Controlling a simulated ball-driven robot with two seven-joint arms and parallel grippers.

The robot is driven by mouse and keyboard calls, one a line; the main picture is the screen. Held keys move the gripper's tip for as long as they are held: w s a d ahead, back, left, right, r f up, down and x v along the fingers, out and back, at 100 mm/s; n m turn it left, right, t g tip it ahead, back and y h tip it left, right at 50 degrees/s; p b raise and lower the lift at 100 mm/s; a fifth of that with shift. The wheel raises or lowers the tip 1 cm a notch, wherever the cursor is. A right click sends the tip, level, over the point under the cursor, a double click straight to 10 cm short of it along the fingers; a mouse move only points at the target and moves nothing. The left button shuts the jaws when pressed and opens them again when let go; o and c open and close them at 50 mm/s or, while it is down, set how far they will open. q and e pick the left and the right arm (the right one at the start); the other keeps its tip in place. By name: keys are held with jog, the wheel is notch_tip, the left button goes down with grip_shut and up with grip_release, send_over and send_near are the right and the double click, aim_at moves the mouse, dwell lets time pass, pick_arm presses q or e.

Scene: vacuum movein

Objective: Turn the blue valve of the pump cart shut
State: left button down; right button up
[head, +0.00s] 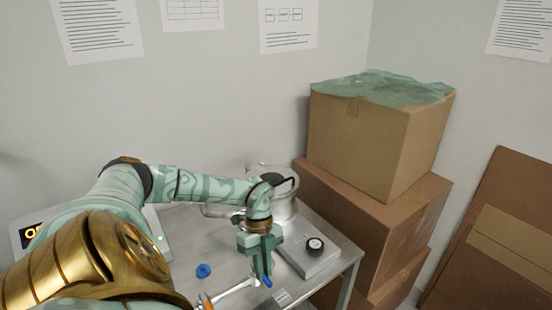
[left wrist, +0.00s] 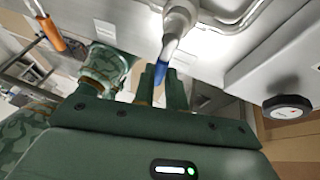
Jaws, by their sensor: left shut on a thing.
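My left gripper (head: 264,276) points down over the metal pump cart (head: 222,222), in front of the silver pump vessel. It is shut on a small blue part, the blue valve (head: 267,282), at the end of a light metal pipe. I cannot tell how far the valve is turned. My right gripper does not show.
An orange-handled part (head: 207,301) and a round blue knob (head: 203,270) are left of the gripper. A grey box with a black dial (head: 315,246) is on its right. Stacked cardboard boxes (head: 375,150) stand beyond the cart. The silver vessel (head: 285,208) is close behind the gripper.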

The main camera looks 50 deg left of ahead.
pick_arm(q)
jog(key=shift+r, duration=0.1)
dwell(0.4)
jog(key=c, duration=1.4)
grip_release()
jog(key=shift+c, duration=0.2)
jog(key=v, duration=1.6)
jog(key=shift+w, duration=0.1)
